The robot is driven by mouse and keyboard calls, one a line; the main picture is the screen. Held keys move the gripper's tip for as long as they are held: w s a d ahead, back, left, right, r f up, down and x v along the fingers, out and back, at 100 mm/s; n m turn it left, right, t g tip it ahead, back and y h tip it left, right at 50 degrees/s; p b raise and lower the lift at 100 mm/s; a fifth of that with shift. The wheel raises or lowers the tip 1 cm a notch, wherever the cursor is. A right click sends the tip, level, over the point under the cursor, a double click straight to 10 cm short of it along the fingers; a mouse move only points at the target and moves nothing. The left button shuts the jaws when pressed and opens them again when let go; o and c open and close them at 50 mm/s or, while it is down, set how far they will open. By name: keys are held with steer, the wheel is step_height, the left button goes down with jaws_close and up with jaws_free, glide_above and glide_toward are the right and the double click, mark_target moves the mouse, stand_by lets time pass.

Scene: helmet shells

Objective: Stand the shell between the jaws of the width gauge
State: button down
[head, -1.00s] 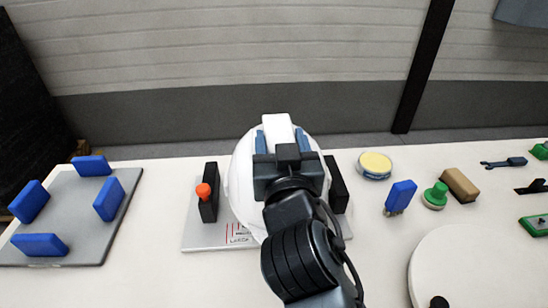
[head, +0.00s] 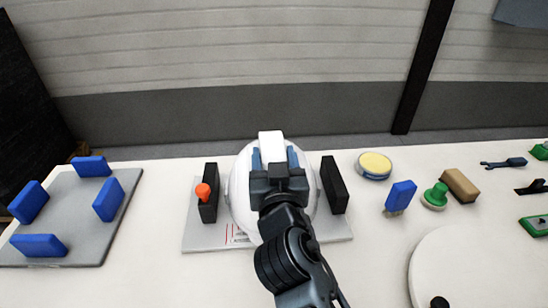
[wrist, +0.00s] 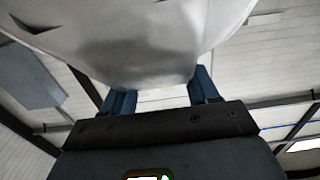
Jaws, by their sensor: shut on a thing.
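The white helmet shell (head: 242,190) is held by my gripper (head: 273,158) at its upper part, with the blue fingers on both sides of a white raised part. In the head view the shell lies between the two black jaws of the width gauge (head: 195,237), the left jaw (head: 210,190) and the right jaw (head: 334,185). A narrow gap shows on each side. Whether the shell touches the gauge plate is hidden. In the wrist view the shell (wrist: 140,40) fills the top, close beyond the fingers.
An orange knob (head: 203,192) sits on the left jaw. A grey plate (head: 70,215) with several blue blocks lies at the left. A yellow-topped tin (head: 374,165), a blue brush (head: 400,196) and a green-knobbed piece (head: 436,195) stand right of the gauge. A round white disc (head: 480,265) is at the front right.

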steer(key=shift+c, duration=1.4)
jaws_free()
steer(key=shift+s, duration=0.1)
steer(key=s+b, duration=0.2)
steer(key=s, duration=0.9)
steer(key=shift+s, duration=0.4)
